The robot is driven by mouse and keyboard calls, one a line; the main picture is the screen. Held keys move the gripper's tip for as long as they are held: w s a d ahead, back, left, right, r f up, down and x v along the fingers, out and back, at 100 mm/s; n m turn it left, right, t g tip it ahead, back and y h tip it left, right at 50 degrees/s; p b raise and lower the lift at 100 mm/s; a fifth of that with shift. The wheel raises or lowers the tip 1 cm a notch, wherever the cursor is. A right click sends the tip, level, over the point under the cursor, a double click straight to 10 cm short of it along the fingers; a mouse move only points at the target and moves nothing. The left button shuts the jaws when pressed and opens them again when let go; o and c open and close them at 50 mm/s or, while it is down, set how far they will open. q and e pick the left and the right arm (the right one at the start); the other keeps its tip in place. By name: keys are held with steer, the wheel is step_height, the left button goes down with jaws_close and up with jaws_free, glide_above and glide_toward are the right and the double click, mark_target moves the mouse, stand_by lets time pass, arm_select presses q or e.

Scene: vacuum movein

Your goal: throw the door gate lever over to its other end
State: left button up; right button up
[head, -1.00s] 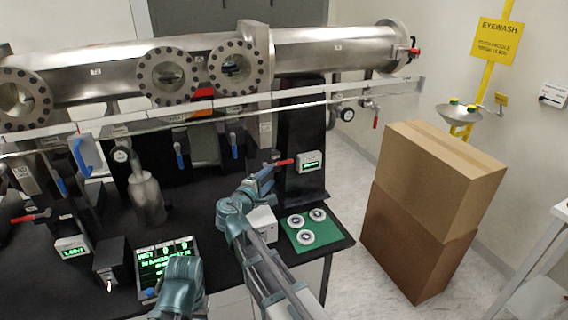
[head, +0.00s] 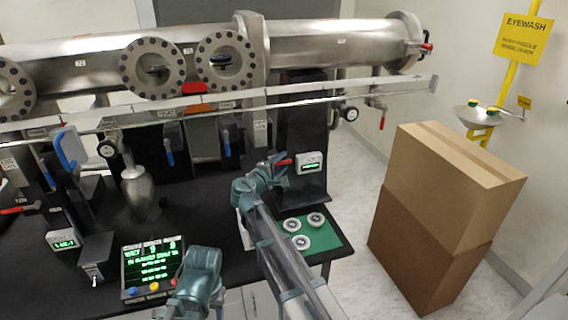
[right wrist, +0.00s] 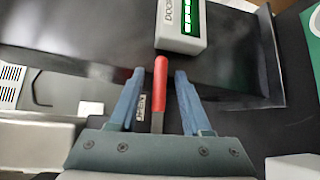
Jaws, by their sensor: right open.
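The door gate lever (head: 284,162) has a red grip and sits just left of a small green-lit display box (head: 310,163) on the dark post. In the right wrist view, the red grip (right wrist: 160,82) stands between the two blue fingers, near the display box (right wrist: 181,28). My right gripper (right wrist: 159,74) is open, with one finger on each side of the grip and a gap on both sides. In the head view, my right gripper (head: 270,165) partly hides the lever's base. A link of my left arm shows at the bottom; its fingers are not seen.
A large steel pipe (head: 330,45) with round flanges runs across the back, with a rail below it. A green mat (head: 325,240) with round discs lies right of my right arm. A lit control panel (head: 152,265) stands in front. Stacked cardboard boxes (head: 450,190) stand at right.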

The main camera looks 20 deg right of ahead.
jaws_close()
stand_by(1.3)
